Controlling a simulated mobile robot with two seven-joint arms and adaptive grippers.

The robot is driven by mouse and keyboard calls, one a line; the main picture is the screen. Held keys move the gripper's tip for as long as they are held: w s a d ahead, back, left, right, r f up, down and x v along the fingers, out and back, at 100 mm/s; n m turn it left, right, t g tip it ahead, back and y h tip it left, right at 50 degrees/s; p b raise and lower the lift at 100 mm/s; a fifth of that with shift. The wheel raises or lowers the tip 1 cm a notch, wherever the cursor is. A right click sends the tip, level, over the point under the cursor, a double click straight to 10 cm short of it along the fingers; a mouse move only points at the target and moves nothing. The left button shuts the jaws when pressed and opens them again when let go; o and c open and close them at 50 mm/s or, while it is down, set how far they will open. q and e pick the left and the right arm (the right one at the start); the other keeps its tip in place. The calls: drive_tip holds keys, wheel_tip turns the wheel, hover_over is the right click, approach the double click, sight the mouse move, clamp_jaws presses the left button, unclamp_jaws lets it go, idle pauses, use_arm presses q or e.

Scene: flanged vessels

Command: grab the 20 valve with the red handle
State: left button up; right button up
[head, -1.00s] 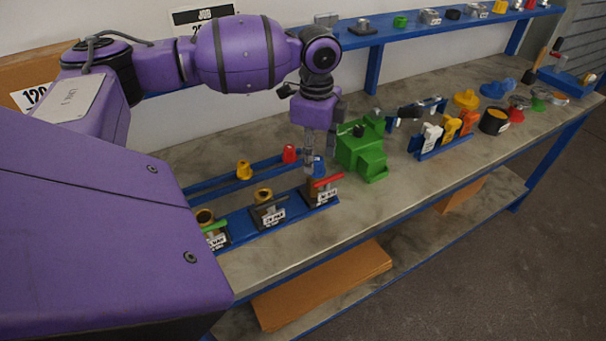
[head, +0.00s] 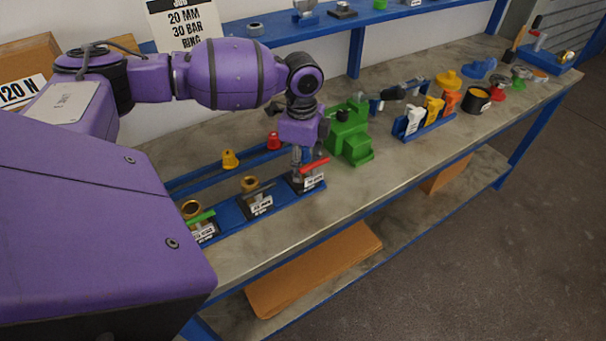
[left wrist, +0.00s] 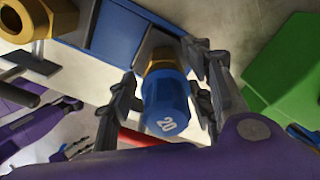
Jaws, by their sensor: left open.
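The valve with the red handle (head: 314,166) stands at the right end of the blue rack on the bench. In the left wrist view its blue part marked 20 (left wrist: 166,103) points toward the camera, and part of the red handle (left wrist: 138,138) shows below it. My left gripper (head: 304,158) is pointing down over this valve. In the left wrist view the open left gripper (left wrist: 166,95) has one finger on each side of the blue part; I cannot tell whether they touch it. A small grey forked end (left wrist: 76,148) on purple parts shows lower left, possibly my right gripper.
A valve with a dark handle (head: 260,203) and one with a green handle (head: 201,218) stand left on the rack (head: 229,217). A green block-shaped object (head: 350,139) stands close on the right. Yellow (head: 230,159) and red (head: 273,141) caps sit behind.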

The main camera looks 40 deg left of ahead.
use_arm(q)
clamp_jaws()
drive_tip(key=shift+r, duration=0.1)
drive_tip(key=shift+r, duration=0.1)
